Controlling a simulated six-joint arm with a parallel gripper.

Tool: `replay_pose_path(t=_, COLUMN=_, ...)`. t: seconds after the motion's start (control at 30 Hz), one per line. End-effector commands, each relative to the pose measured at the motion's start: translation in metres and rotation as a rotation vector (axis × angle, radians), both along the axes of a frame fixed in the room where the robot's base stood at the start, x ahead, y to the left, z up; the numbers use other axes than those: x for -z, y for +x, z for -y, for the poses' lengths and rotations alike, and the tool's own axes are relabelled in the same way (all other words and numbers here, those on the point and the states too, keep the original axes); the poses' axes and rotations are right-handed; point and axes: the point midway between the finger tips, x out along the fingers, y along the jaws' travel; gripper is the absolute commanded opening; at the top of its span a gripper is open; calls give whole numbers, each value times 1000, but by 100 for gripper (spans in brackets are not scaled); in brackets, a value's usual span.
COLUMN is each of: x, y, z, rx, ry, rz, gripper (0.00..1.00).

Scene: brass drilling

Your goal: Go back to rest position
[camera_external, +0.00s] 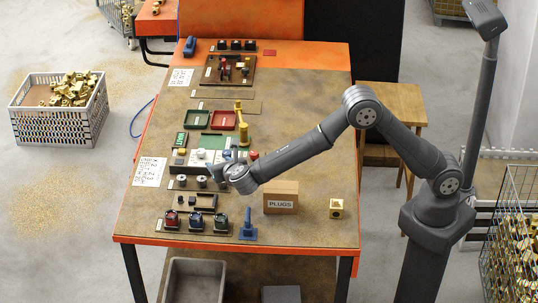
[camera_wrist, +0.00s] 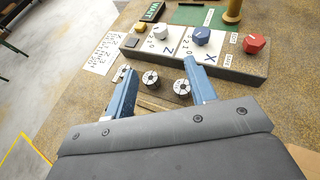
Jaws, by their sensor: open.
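My gripper (camera_external: 218,174) is over the left-middle part of the workbench (camera_external: 300,232), with my arm reaching in from the right. In the wrist view its two blue fingers (camera_wrist: 160,78) are spread apart with nothing held between them. Small round metal pieces (camera_wrist: 150,79) show on the bench in and near the gap between the fingers. The height of the fingers above them is hard to tell. In the external view my wrist partly hides this area.
A control panel with white, blue and red knobs (camera_wrist: 201,36) lies just beyond the fingers. A PLUGS box (camera_external: 281,197) and a brass block (camera_external: 336,208) stand at the right. A blue-handled tool (camera_external: 248,226) and several coloured-front pieces (camera_external: 195,221) sit near the front edge.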

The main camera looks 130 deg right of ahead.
Motion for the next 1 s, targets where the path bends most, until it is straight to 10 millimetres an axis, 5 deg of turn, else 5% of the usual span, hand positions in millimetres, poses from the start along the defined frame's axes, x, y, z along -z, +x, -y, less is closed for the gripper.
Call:
replay_pose_path(t=0.47, x=3, y=-2, z=6, rx=1, ry=1, rz=-1, gripper=51)
replay_pose_path(t=1.0, x=42, y=-26, z=95, rx=3, ry=0, rz=-1, gripper=51)
